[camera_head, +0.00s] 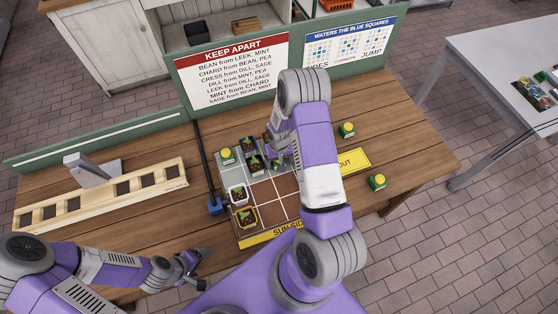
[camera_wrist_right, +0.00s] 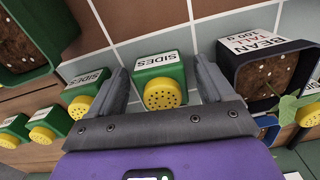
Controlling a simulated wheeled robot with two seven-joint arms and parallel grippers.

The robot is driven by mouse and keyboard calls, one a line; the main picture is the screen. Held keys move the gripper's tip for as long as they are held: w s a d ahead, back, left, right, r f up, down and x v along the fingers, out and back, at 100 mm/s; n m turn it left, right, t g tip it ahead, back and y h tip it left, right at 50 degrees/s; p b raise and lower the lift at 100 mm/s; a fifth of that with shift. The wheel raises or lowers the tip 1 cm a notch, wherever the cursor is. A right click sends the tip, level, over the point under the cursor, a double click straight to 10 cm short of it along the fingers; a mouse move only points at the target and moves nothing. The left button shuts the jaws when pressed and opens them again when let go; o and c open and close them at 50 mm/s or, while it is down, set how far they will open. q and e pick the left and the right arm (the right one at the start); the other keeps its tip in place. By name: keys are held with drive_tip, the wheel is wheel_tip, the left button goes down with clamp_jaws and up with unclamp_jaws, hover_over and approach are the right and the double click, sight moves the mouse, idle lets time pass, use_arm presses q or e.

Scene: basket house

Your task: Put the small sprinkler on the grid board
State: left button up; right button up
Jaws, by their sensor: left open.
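The grid board (camera_head: 285,186) lies on the wooden table, with pots in several cells. Another sprinkler (camera_head: 227,155) stands at the board's back left corner. My left gripper (camera_head: 190,268) is open and empty near the table's front edge.
Two more sprinklers, one behind (camera_head: 347,129) and one in front (camera_head: 377,181), stand right of the board. A dark bean pot (camera_wrist_right: 270,72) is close beside my right finger. A wooden pot rack (camera_head: 100,205) stands left. Signs (camera_head: 232,72) line the table's back.

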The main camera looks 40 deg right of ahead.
drive_tip(key=shift+o, duration=0.2)
use_arm(q)
drive_tip(key=shift+r+p, duration=0.25)
drive_tip(key=shift+p, duration=0.05)
use_arm(e)
drive_tip(key=shift+r, duration=0.25)
use_arm(q)
drive_tip(key=shift+f, duration=0.15)
use_arm(e)
wheel_tip(320, 180, up, 12)
use_arm(q)
drive_tip(key=shift+s, duration=0.1)
use_arm(e)
drive_tip(key=shift+s+f, duration=0.15)
